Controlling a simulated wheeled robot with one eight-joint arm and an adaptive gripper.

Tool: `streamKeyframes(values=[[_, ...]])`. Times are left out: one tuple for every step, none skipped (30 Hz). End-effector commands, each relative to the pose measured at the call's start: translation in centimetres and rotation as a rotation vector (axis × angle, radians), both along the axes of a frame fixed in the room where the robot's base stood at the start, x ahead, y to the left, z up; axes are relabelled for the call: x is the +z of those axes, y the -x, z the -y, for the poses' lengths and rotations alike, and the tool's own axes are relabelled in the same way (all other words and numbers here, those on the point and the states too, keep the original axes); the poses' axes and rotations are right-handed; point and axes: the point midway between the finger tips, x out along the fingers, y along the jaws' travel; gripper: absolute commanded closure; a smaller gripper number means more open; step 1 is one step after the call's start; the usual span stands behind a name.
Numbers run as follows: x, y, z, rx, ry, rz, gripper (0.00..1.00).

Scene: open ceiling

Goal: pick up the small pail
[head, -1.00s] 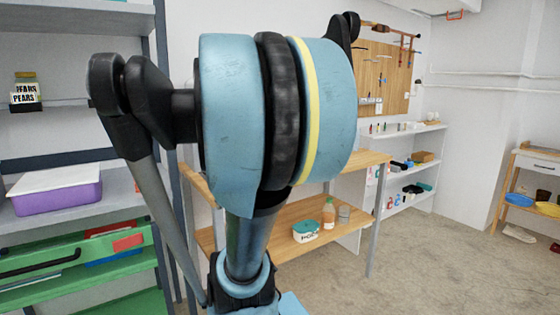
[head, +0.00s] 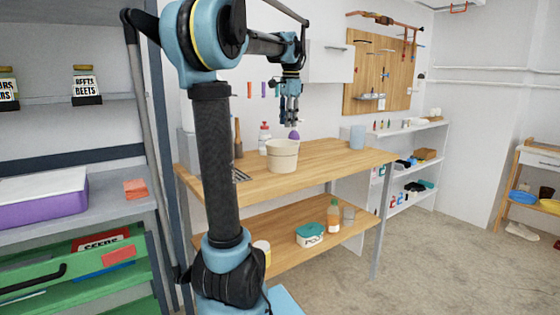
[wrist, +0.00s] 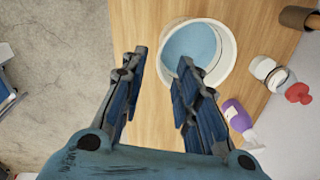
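The small pail, a cream tapered tub (head: 282,157), stands upright on the wooden bench top. In the wrist view the pail (wrist: 228,48) shows from above as a pale ring with a light blue surface inside. My gripper (head: 289,120) points down above the bench, higher than the pail's rim in the head view. In the wrist view my gripper (wrist: 162,60) has its fingers spread with nothing between them. The right finger overlaps the pail's near rim in that picture; I cannot tell if they touch.
A white bottle with a red cap (head: 264,137), a brown bottle-like item (head: 238,140) and a purple item (head: 294,135) stand close to the pail. A light blue cylinder (head: 357,137) stands farther right. The bench top (head: 335,158) is bare between pail and cylinder.

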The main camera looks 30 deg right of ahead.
Motion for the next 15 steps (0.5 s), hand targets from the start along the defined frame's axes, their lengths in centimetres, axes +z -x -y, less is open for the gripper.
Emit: streamKeyframes(values=[[0.0, 0.2, 0.6, -0.015, -0.001, 0.0, 0.71], [-0.2, 0.2, 0.8, -0.021, -0.002, 0.0, 0.71], [-0.5, 0.3, 1.0, -0.025, -0.002, 0.0, 0.71], [-0.8, 0.3, 1.1, -0.028, -0.003, -0.001, 0.71], [-1.2, 0.3, 1.2, -0.029, -0.003, -0.001, 0.71], [-1.8, 0.3, 1.3, -0.03, -0.002, -0.001, 0.71], [-2.4, 0.3, 1.4, -0.031, -0.002, -0.001, 0.71], [-2.9, 0.3, 1.4, -0.031, -0.002, -0.001, 0.71], [-3.6, 0.3, 1.5, -0.032, -0.002, -0.001, 0.71], [-4.2, 0.2, 1.6, -0.033, -0.002, -0.001, 0.71], [-4.7, 0.2, 1.6, -0.033, -0.002, 0.0, 0.71], [-5.4, 0.1, 1.6, -0.033, -0.002, 0.0, 0.71], [-5.9, 0.1, 1.6, -0.033, -0.002, -0.001, 0.71], [-6.4, 0.0, 1.6, -0.033, -0.002, 0.0, 0.71], [-7.1, 0.0, 1.7, -0.033, -0.002, 0.0, 0.71]])
